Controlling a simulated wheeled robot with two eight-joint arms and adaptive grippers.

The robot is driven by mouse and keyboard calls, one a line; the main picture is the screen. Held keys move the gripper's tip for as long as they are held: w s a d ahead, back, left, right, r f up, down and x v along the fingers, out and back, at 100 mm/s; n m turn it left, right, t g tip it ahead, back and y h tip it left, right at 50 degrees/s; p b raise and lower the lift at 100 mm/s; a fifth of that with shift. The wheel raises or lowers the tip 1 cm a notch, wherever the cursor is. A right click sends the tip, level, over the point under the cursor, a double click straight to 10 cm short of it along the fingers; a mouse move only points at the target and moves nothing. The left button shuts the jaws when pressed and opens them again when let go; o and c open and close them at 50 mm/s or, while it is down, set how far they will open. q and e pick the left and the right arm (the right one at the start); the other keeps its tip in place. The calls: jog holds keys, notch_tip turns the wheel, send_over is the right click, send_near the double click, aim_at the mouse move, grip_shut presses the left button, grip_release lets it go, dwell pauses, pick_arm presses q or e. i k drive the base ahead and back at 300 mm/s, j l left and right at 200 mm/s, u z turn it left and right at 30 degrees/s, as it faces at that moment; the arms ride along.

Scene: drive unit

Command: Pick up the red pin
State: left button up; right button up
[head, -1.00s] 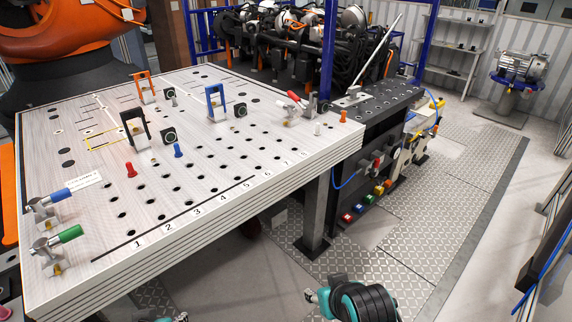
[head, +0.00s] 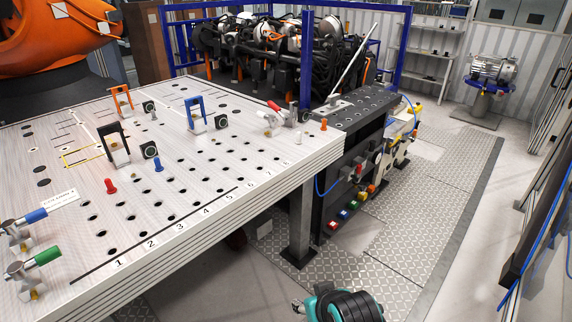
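The red pin (head: 110,186) stands upright on the perforated white table (head: 190,226), in the left part of the head view. It is left of a blue pin (head: 158,165) and in front of a black bracket (head: 116,146). Nothing holds it. My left gripper is not in view. A teal and black part of my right arm shows at the bottom edge, well right of the table and far from the pin. A small grey tip (head: 298,306) sticks out on its left side. Whether it is open or shut does not show.
Clamps with blue (head: 30,217) and green (head: 47,255) handles stand at the table's left front. A blue bracket (head: 196,114), an orange bracket (head: 122,100) and a red-handled clamp (head: 275,108) stand farther back. A dark workbench (head: 350,130) adjoins the table's right end. Floor is free at right.

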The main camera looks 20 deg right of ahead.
aim_at(111, 188)
jog(key=i+l+u, duration=0.7)
jog(key=j, duration=0.1)
